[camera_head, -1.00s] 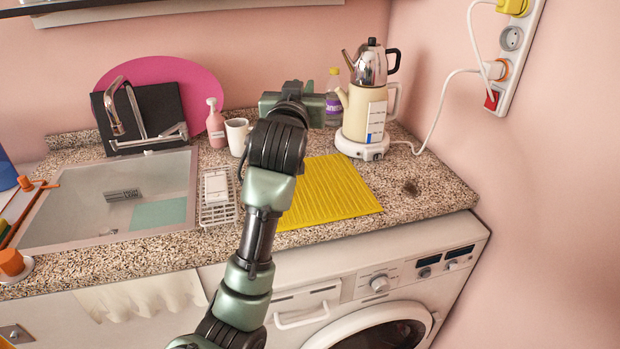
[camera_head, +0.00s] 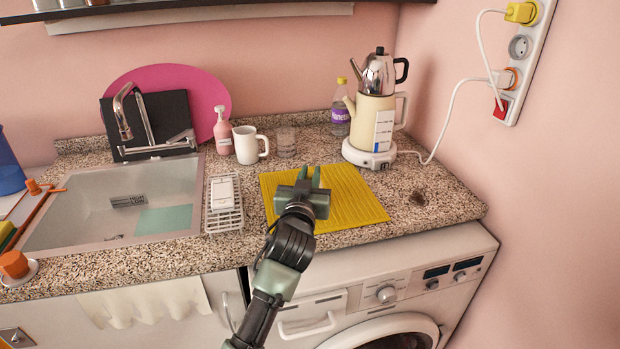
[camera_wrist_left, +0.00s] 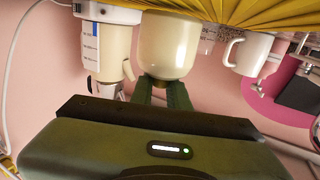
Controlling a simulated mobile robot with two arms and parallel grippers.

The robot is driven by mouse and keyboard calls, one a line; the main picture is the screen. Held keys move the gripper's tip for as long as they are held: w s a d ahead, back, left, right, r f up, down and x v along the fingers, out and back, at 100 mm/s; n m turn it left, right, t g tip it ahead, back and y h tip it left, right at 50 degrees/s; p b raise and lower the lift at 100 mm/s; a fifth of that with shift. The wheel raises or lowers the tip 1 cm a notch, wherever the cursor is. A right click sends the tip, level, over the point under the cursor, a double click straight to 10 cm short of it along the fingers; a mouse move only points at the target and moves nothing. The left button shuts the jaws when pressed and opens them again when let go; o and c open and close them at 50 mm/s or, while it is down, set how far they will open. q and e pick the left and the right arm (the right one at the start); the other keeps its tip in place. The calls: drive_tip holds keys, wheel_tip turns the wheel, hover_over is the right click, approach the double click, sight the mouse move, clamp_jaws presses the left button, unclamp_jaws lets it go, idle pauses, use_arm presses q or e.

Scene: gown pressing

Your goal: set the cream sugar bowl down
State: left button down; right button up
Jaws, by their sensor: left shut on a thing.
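The cream sugar bowl (camera_wrist_left: 170,45) shows in the left wrist view, which looks inverted. My left gripper (camera_wrist_left: 160,92) is shut on the small knob-like end of the bowl. The bowl's other end is at the yellow ribbed mat (camera_wrist_left: 250,12); I cannot tell whether it touches. In the head view my left gripper (camera_head: 309,174) is over the yellow mat (camera_head: 352,205), and the bowl is hidden there behind the gripper. My right gripper is not in view.
A white mug (camera_head: 246,145), a clear glass (camera_head: 286,142), a purple-labelled bottle (camera_head: 341,110) and a cream kettle with teapot (camera_head: 372,122) stand behind the mat. A white rack (camera_head: 224,205) and the sink (camera_head: 120,205) are left. Free counter (camera_head: 445,205) is right.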

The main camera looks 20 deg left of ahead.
use_arm(q)
drive_tip(key=shift+f, duration=0.3)
drive_tip(key=c, duration=1.4)
unclamp_jaws()
drive_tip(key=shift+o, duration=0.2)
drive_tip(key=shift+s+d, duration=0.1)
drive_tip(key=shift+s, duration=0.25)
drive_tip(key=s, duration=0.3)
drive_tip(key=s+d, duration=0.1)
drive_tip(key=s, duration=0.3)
drive_tip(key=s+d+b, duration=0.1)
drive_tip(key=s, duration=0.3)
drive_tip(key=shift+d, duration=0.1)
